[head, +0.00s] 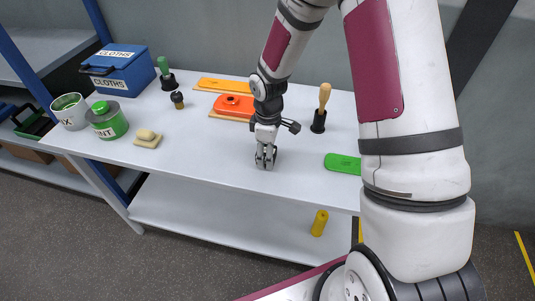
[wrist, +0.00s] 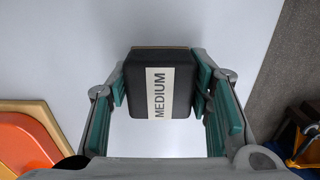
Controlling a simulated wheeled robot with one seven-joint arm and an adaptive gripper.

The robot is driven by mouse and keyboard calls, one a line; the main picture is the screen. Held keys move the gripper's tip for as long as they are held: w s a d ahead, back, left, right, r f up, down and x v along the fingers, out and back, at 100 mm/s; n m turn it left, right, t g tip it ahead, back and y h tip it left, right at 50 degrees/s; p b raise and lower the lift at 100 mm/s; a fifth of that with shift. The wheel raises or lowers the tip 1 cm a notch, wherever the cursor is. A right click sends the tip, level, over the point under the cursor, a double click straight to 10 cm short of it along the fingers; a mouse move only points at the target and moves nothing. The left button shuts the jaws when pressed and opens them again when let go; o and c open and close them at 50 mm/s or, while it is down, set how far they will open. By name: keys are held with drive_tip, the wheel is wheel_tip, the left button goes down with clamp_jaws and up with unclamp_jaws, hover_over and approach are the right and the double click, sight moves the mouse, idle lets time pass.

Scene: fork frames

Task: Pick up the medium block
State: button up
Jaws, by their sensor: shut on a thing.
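The medium block (wrist: 180,87) is black with a pale strip lettered MEDIUM, seen in the wrist view. It sits between the two fingers of my gripper (wrist: 165,98), whose teal pads press on its left and right sides. In the head view my gripper (head: 265,158) points down at the white table top (head: 215,150), near its front edge. The block is hidden or too small to make out there. I cannot tell whether it touches the table.
An orange block on a board (head: 234,105) lies behind my gripper. A wooden-handled tool (head: 323,100) stands behind right, and a green flat piece (head: 342,163) lies right. A sponge (head: 147,138), a green paint can (head: 108,121) and a blue cloths box (head: 122,72) are left. A yellow cylinder (head: 319,223) stands on the lower shelf.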

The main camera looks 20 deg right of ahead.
drive_tip(key=shift+r, duration=0.35)
drive_tip(key=r, duration=0.1)
drive_tip(key=s+r, duration=0.1)
drive_tip(key=shift+r, duration=0.3)
drive_tip(key=s+r, duration=0.1)
drive_tip(key=s, duration=1.4)
drive_tip(key=shift+d+r, duration=0.15)
drive_tip(key=shift+d, duration=0.1)
drive_tip(key=o, duration=0.6)
drive_tip(key=shift+c, duration=1.4)
